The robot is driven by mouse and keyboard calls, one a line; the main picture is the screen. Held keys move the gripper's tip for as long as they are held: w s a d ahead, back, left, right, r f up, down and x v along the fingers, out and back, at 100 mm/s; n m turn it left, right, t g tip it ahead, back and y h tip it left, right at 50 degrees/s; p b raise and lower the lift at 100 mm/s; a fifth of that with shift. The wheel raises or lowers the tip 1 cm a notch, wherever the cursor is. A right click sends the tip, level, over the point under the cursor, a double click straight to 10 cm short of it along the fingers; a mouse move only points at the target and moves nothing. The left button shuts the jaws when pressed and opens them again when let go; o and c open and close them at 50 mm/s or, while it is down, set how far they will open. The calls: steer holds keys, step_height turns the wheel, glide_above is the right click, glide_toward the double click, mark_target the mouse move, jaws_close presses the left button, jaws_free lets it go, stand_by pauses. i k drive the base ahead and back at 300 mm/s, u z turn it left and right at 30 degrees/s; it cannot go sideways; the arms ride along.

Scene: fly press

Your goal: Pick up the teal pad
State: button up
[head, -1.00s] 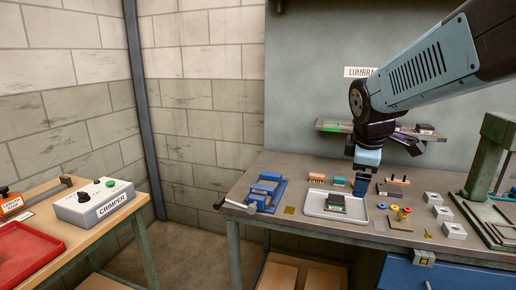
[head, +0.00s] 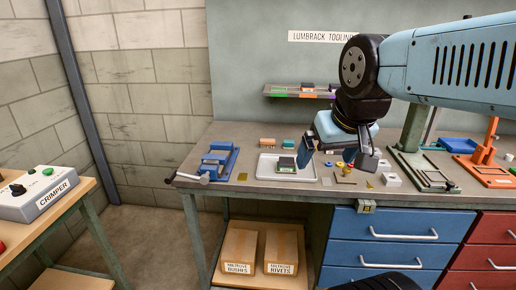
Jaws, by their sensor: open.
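A small teal block (head: 289,144), probably the teal pad, lies on the bench behind the white tray (head: 265,176). A dark block with a green top (head: 287,163) sits in the tray's right part. My gripper (head: 338,162) is open and empty, its fingers spread apart. In the picture it is to the right of the teal block and tray, in front of the small coloured rings. I cannot tell its exact height above the bench. My wrist and fingers hide part of the bench behind them.
A tan block (head: 267,142) lies left of the teal block. A blue vise (head: 218,162) stands at the bench's left end. Yellow rings (head: 340,165) and pale metal blocks (head: 391,180) lie to the right. A green press (head: 415,130) stands farther right. A shelf (head: 295,92) hangs behind.

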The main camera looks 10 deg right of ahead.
mark_target(288, 144)
steer(key=u, duration=0.05)
steer(key=k, duration=1.1)
steer(key=u, duration=0.5)
steer(key=i, duration=1.6)
steer(key=z, duration=0.8)
steer(key=i, duration=0.7)
steer(key=z, duration=0.35)
